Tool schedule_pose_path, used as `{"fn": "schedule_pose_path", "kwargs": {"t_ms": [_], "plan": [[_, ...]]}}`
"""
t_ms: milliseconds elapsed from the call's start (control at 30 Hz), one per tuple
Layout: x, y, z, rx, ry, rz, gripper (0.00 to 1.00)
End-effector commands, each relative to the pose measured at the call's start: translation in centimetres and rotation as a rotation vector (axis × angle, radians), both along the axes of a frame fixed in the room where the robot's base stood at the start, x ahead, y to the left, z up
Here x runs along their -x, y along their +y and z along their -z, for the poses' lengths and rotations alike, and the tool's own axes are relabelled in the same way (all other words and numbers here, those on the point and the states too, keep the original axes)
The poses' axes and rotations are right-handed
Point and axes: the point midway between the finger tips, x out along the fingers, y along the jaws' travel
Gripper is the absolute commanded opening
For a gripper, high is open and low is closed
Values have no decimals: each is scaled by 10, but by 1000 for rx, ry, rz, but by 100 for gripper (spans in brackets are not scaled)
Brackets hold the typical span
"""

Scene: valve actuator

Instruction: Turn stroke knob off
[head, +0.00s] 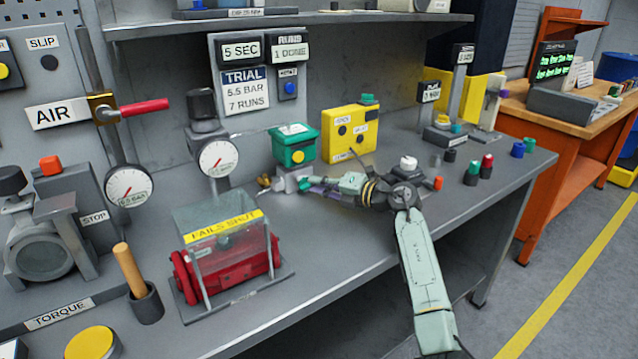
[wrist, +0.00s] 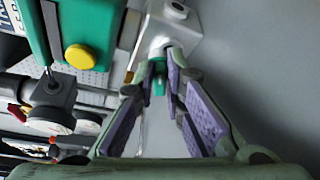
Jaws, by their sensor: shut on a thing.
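My gripper (head: 308,187) reaches in from the right to a pale block (head: 291,178) below the green box with a yellow button (head: 294,146). In the wrist view the purple-padded fingertips (wrist: 161,66) are shut on a small green knob (wrist: 157,84) at the end of a stub on the pale block (wrist: 176,30). I take this to be the stroke knob; no label on it is readable. The fingers hide much of the knob, so its turn position cannot be told. In the head view my gripper covers the knob.
A yellow box (head: 349,132) stands behind my gripper. A gauge (head: 218,158) stands left of the green box. The grey bench (head: 330,245) is clear in front of my gripper.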

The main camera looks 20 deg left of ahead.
Motion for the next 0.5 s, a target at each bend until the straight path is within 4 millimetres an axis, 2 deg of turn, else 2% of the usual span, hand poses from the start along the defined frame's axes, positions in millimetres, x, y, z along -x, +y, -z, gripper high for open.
{"fn": "schedule_pose_path", "kwargs": {"t_ms": [433,467,500], "plan": [[0,0,0,-7,8,1,0],[0,0,0,-7,7,1,12],[0,0,0,-6,8,0,15]]}}
